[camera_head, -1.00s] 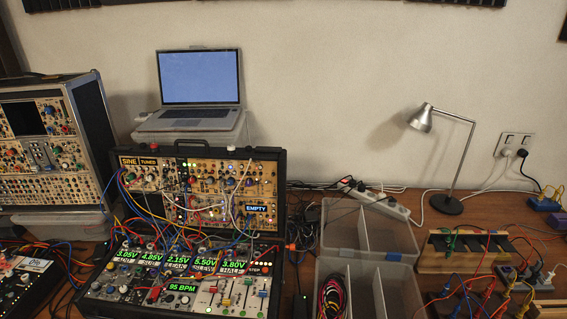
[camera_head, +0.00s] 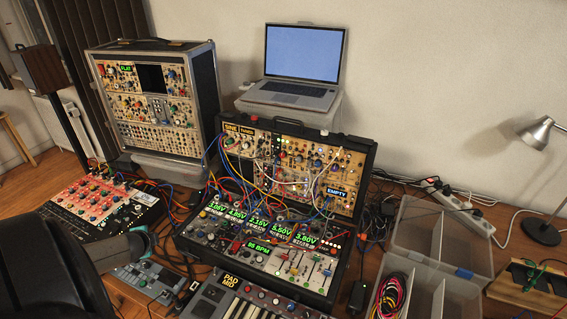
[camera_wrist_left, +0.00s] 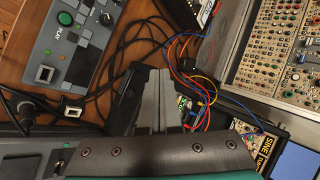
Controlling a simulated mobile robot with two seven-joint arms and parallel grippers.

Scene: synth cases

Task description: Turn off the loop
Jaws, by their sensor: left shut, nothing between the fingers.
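A grey box (camera_head: 150,283) beside my left arm in the head view may be the same device. My left gripper (camera_wrist_left: 156,75) is shut and empty, with cables beyond its fingertips, right of and apart from the grey device. In the head view my dark left arm comes in at lower left; its fingertips are not clear there. My right gripper is not in view. I cannot tell any loop control's state.
A synth case (camera_head: 322,165) with patch cables stands centre, a tall rack case (camera_head: 204,95) behind left. A red-topped unit (camera_head: 95,205) lies left, a PAD MID keyboard (camera_head: 232,296) in front. A laptop (camera_head: 302,55), clear bins (camera_head: 440,235) and lamp (camera_head: 543,232) stand farther right.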

